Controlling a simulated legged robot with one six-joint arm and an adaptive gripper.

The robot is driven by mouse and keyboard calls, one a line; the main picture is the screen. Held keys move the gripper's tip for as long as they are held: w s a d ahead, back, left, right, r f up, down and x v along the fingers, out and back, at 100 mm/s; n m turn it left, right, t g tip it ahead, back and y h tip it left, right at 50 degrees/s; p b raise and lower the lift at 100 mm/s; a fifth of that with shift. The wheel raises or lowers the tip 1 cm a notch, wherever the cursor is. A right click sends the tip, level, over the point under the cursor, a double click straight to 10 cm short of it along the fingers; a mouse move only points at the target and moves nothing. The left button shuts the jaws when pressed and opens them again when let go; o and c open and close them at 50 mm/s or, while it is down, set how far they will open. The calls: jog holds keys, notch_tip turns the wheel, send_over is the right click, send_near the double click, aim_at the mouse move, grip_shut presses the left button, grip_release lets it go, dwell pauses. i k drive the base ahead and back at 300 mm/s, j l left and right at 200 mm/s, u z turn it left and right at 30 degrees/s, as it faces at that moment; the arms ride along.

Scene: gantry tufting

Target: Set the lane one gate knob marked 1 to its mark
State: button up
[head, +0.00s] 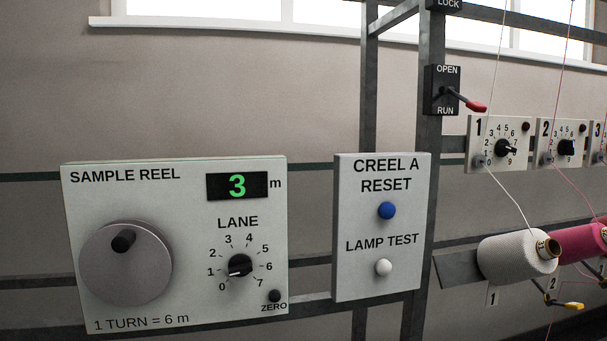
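The lane one gate knob (503,147) is a small black knob on a pale plate (476,130) marked 1, at the right of the head view. Numbers ring the knob. A pale pointer on it seems to face right, towards the high numbers; the exact number is too small to tell. I cannot make out a separate target mark on the dial. A dark red round lamp or button (526,127) sits at the plate's upper right. My gripper is not in view.
Similar plates marked 2 (545,128) and 3 (596,130) stand to the right. A red-tipped OPEN/RUN lever (475,106) juts out above plate 1. White (512,255) and pink (578,243) yarn cones sit below, their threads crossing nearby. Reset (345,220) and sample reel (190,200) panels are left.

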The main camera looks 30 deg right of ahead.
aim_at(502, 147)
jog(key=z, duration=1.95)
